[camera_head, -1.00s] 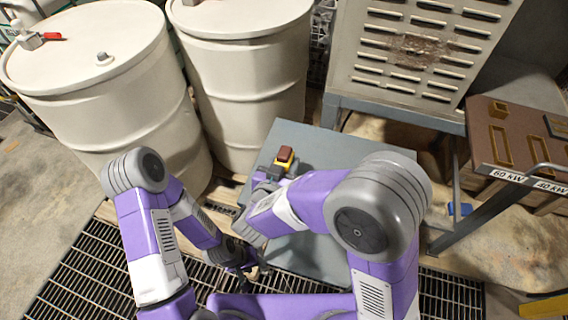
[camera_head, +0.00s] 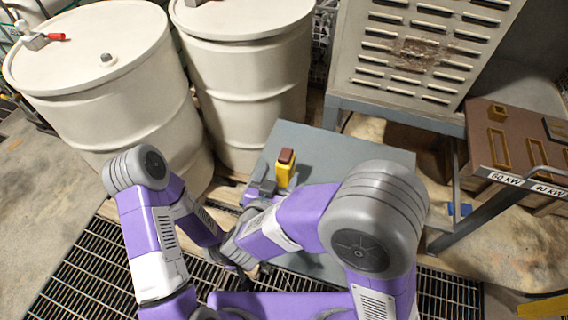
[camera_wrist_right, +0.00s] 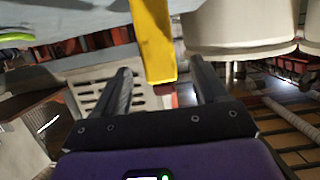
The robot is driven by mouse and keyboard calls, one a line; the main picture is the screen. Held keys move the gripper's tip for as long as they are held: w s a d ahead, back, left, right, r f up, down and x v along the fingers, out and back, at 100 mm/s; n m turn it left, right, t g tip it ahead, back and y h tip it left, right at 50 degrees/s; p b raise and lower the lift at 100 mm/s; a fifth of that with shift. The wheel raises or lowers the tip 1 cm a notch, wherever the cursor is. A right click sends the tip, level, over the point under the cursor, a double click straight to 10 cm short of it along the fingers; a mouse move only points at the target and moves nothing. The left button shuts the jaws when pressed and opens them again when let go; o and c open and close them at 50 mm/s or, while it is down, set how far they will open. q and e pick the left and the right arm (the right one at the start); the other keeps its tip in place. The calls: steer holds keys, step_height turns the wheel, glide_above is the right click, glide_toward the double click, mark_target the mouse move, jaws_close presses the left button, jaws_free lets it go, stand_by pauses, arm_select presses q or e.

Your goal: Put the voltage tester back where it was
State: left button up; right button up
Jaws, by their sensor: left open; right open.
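The voltage tester, a yellow block (camera_head: 285,172) with a dark red-brown top, stands upright on the grey table (camera_head: 345,151) near its left edge. My right gripper (camera_head: 264,187) is open, just in front and to the left of it. In the right wrist view the tester's yellow body (camera_wrist_right: 152,38) shows beyond and between the two spread fingers, with no finger seen closed on it. The tester's foot is partly hidden in the head view. My left gripper (camera_head: 258,272) is low by the table's front, partly hidden by my right arm, open and empty.
Two large cream drums (camera_head: 248,80) stand behind and left of the table. A louvred metal cabinet (camera_head: 410,60) stands behind it. A brown case marked 60 kW and 40 kW (camera_head: 510,150) is at the right. The table's back right is clear.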

steer(key=p+v, duration=0.1)
steer(key=v, duration=0.5)
steer(key=shift+s, duration=0.35)
